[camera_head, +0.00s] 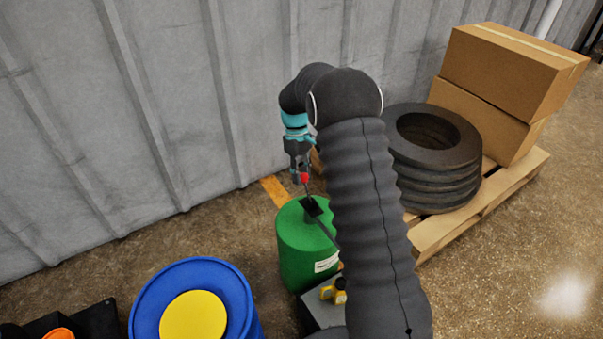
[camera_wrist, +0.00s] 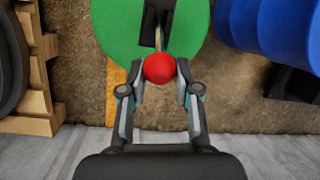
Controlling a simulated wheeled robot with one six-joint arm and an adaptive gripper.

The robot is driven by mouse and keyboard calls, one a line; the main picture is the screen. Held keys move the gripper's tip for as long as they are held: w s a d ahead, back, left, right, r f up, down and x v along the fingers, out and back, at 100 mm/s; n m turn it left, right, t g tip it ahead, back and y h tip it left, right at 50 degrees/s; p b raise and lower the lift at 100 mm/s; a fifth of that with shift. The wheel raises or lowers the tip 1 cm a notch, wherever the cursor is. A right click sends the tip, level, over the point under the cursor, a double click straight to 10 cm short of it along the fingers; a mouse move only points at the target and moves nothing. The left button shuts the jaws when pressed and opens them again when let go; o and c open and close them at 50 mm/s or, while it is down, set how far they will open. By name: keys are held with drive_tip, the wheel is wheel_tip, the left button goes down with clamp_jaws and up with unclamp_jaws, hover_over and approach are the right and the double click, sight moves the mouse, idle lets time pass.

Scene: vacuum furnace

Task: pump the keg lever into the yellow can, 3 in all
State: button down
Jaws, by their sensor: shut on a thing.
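The green keg (camera_head: 302,250) stands on the floor near the wall, and its round top also fills the upper middle of the wrist view (camera_wrist: 112,35). Its lever ends in a red ball knob (camera_head: 304,178), which shows large in the wrist view (camera_wrist: 159,68). My gripper (camera_head: 301,174) is above the keg, with its two fingers on either side of the red knob, shut on it. The yellow can (camera_head: 334,291) is small and sits on a grey block (camera_head: 322,314) at the keg's front right. My arm hides part of this area.
A blue drum (camera_head: 150,300) with a yellow disc on top stands at the front left. Stacked black tyres (camera_head: 470,165) and cardboard boxes (camera_head: 510,70) sit on a wooden pallet (camera_head: 500,195) at right. A grey corrugated wall (camera_head: 150,100) runs behind. Floor at far right is clear.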

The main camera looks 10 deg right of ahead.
drive_tip(key=shift+w+d, duration=0.25)
drive_tip(key=shift+w, duration=0.1)
drive_tip(key=c, duration=0.8)
unclamp_jaws()
drive_tip(key=shift+d+f, duration=0.15)
drive_tip(key=v, duration=1.2)
drive_tip(key=shift+s+a, duration=0.1)
drive_tip(key=shift+a, duration=0.2)
